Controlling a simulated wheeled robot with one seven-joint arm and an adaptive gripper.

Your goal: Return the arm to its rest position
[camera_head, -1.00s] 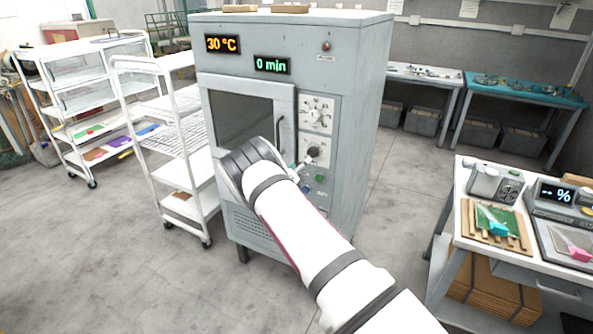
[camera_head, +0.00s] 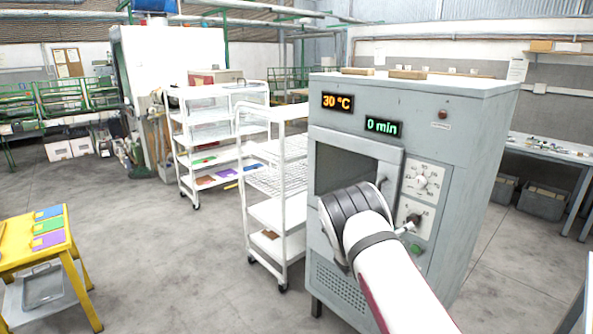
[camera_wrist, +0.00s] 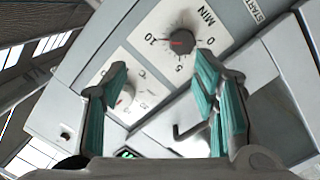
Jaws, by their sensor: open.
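My arm (camera_head: 385,270) reaches up from the lower right in the head view, its dark-banded joint in front of the grey oven cabinet (camera_head: 455,175). The arm hides my gripper in that view. In the wrist view my gripper (camera_wrist: 160,95) is open, its two teal-padded fingers apart with nothing between them. Behind the fingers are the cabinet's minute dial (camera_wrist: 182,42) and a second dial (camera_wrist: 125,98). The fingers seem close to the panel, but I cannot tell whether they touch it. The displays read 30 °C (camera_head: 338,101) and 0 min (camera_head: 382,127).
White shelf trolleys (camera_head: 275,215) stand just left of the cabinet. A yellow stand (camera_head: 35,250) with coloured pieces is at far left. Tables (camera_head: 545,150) with bins under them are behind right. Open grey floor (camera_head: 170,270) lies between the yellow stand and the trolleys.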

